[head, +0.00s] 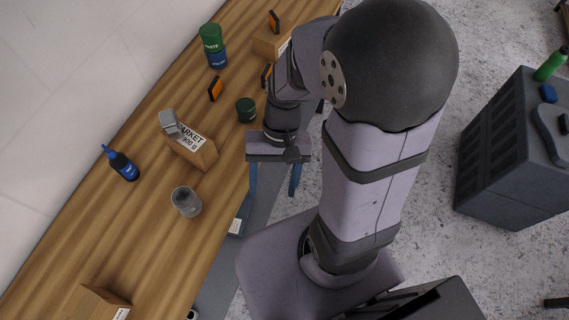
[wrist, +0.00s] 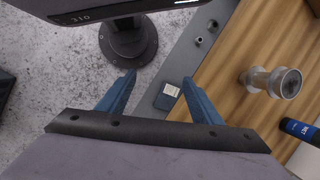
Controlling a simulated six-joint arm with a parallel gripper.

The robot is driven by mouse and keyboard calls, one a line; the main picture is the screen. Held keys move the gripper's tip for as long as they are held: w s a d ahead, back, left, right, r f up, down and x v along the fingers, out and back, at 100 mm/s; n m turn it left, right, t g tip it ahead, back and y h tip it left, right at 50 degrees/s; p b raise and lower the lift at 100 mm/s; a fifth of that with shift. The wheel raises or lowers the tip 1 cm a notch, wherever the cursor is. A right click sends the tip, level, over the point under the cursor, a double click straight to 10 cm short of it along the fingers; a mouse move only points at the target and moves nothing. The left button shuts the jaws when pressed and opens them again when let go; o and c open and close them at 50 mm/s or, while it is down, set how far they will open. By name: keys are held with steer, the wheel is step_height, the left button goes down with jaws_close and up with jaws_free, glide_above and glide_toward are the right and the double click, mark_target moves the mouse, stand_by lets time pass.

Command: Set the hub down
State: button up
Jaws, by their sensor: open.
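The hub (head: 186,202), a silver-grey metal cylinder with wide round ends, rests on the wooden bench (head: 90,215) and appears to stand upright. It also shows at the right in the wrist view (wrist: 273,82). My gripper (head: 274,193) is open and empty, its blue fingers apart, to the right of the hub and past the bench's edge in the head view. Nothing touches the hub.
A labelled carton (head: 195,148) with a grey metal block (head: 170,123) and a blue bottle (head: 121,164) stand near the hub. Green and blue tins (head: 211,38) and orange-black items (head: 215,88) lie farther up the bench. A dark cabinet (head: 510,150) stands at right.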

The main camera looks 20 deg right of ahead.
steer(key=w+d+n+t+h, duration=0.1)
steer(key=d+r+n+t, duration=0.1)
steer(key=w+d+n+h, duration=0.1)
steer(key=d, duration=0.1)
steer(key=shift+w+d+r+n+t+h, duration=0.1)
steer(key=shift+w+r+n+t+h, duration=0.1)
steer(key=shift+w+n+t+h, duration=0.15)
stand_by(1.0)
